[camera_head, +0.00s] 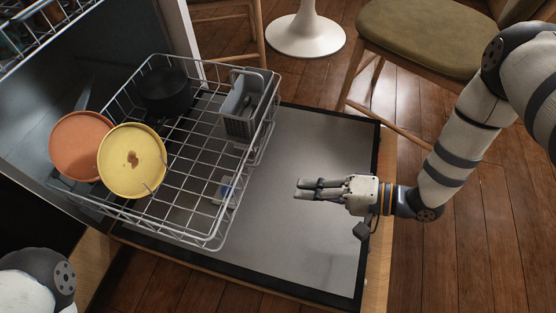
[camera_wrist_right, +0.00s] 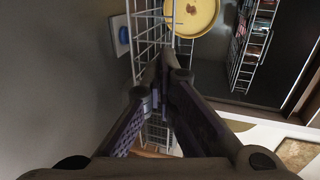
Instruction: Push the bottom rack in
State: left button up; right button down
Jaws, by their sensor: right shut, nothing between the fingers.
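The bottom rack (camera_head: 190,222) is a wire basket that stands partly out of the dishwasher over the lowered door (camera_head: 300,150). It holds an orange plate (camera_head: 75,140), a yellow plate (camera_head: 120,175), a dark pot (camera_head: 165,92) and a grey cutlery basket (camera_head: 240,128). My right gripper (camera_head: 303,188) is shut and empty above the door, to the right of the rack's front side and apart from it. In the right wrist view, the rack's wires (camera_wrist_right: 150,40) and the yellow plate (camera_wrist_right: 195,14) show beyond the shut fingers (camera_wrist_right: 165,75). My left gripper is out of view.
The upper rack (camera_head: 45,25) shows at the top left. A chair with an olive seat (camera_head: 425,40) and a white pedestal base (camera_head: 305,35) stand behind the door. Bare wooden floor (camera_head: 480,230) lies at the right. The door is clear around my right gripper.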

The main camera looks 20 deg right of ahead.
jog(key=b, duration=0.3)
send_near(239, 182)
jog(key=x, duration=0.5)
jog(key=shift+a+f, duration=0.15)
jog(key=shift+w+a, duration=0.35)
jog(key=shift+a, duration=0.05)
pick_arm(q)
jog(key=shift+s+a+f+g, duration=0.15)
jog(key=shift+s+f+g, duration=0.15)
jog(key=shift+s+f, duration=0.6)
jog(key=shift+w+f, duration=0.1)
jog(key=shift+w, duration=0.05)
pick_arm(e)
jog(key=shift+a, duration=0.1)
